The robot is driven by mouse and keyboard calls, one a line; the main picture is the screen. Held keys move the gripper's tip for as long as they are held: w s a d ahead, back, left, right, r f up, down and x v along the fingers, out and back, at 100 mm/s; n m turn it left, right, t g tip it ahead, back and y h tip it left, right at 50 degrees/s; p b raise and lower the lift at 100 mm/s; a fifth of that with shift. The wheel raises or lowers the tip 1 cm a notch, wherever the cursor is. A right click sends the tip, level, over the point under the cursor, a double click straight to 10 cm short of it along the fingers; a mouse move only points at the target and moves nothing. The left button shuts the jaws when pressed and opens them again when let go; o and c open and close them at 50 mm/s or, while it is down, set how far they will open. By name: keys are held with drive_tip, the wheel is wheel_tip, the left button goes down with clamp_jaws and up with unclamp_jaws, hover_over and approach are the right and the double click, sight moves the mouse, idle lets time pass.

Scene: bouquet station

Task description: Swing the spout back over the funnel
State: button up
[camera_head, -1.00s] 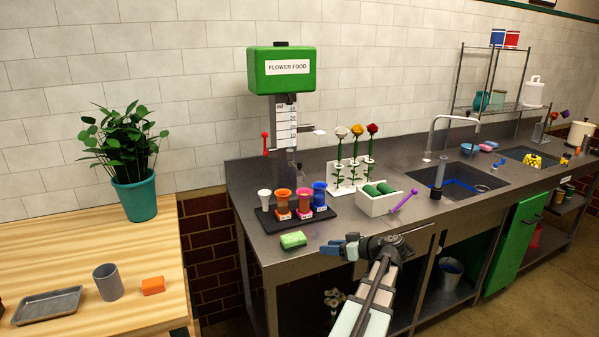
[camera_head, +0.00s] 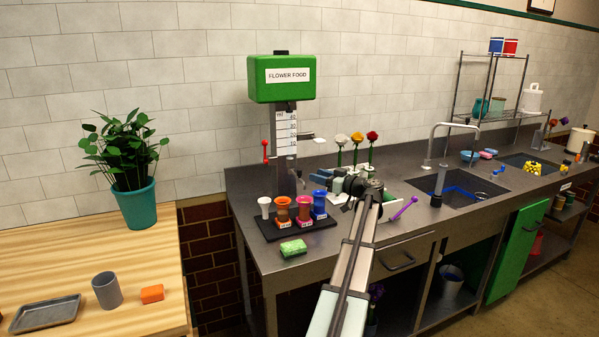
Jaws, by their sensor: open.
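The flower food dispenser (camera_head: 282,78) is a green box on a grey column with a measuring scale (camera_head: 286,130). A short dark arm with a pale flat end (camera_head: 319,140), possibly the spout, sticks out to the right of the column. A red-knobbed lever (camera_head: 265,145) is on its left side. Below, a black rack (camera_head: 290,229) holds a white funnel-shaped cup (camera_head: 264,205) and orange, magenta and blue cups (camera_head: 319,200); I cannot tell which is the task's funnel. My gripper (camera_head: 322,180) is open, above and beside the blue cup, below the pale flat end. It appears empty.
A green sponge (camera_head: 293,248) lies in front of the rack. Roses (camera_head: 357,138) stand behind my gripper, and my arm hides most of the white bin. A purple tool (camera_head: 404,208) lies to the right. The sink (camera_head: 455,188) is farther right.

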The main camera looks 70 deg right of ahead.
sight(297, 176)
drive_tip(key=x, duration=0.9)
drive_tip(key=shift+w, duration=0.15)
clamp_jaws()
idle(0.4)
